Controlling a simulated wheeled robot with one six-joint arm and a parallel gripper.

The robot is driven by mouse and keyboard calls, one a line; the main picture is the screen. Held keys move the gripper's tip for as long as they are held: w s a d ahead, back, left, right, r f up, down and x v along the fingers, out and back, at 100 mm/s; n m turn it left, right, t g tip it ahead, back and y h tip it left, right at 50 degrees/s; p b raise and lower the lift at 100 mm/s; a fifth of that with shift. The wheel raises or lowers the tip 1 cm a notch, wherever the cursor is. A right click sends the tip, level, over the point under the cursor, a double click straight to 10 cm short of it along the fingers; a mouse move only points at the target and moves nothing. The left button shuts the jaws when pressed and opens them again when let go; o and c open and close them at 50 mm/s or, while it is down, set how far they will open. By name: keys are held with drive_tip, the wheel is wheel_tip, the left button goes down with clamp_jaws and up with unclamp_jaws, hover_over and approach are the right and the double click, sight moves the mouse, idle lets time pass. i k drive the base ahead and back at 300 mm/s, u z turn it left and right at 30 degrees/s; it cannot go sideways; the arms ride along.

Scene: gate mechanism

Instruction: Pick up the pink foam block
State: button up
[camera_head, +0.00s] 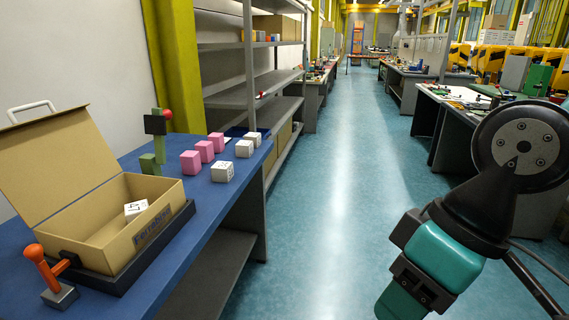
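Three pink foam blocks stand in a row on the blue table (203,222) at the left: a near one (190,162), a middle one (205,151) and a far one (217,141). They stand close together, and the nearer ones partly cover those behind. My arm with its teal and black links is at the lower right, over the aisle and well away from the blocks. The fingers of my gripper do not show.
Three white marked blocks, the nearest (222,171) largest in view, stand right of the pink ones. An open cardboard box (153,222) holds a white block (136,209). An orange lever (42,268) and a green post mechanism (158,148) flank it. The aisle floor (335,200) is clear.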

sight(190, 162)
drive_tip(key=z, duration=0.6)
drive_tip(key=i, duration=1.25)
drive_tip(key=u, duration=1)
drive_tip(key=i, duration=0.65)
drive_tip(key=u, duration=1.3)
drive_tip(key=i, duration=0.75)
drive_tip(key=u, duration=0.05)
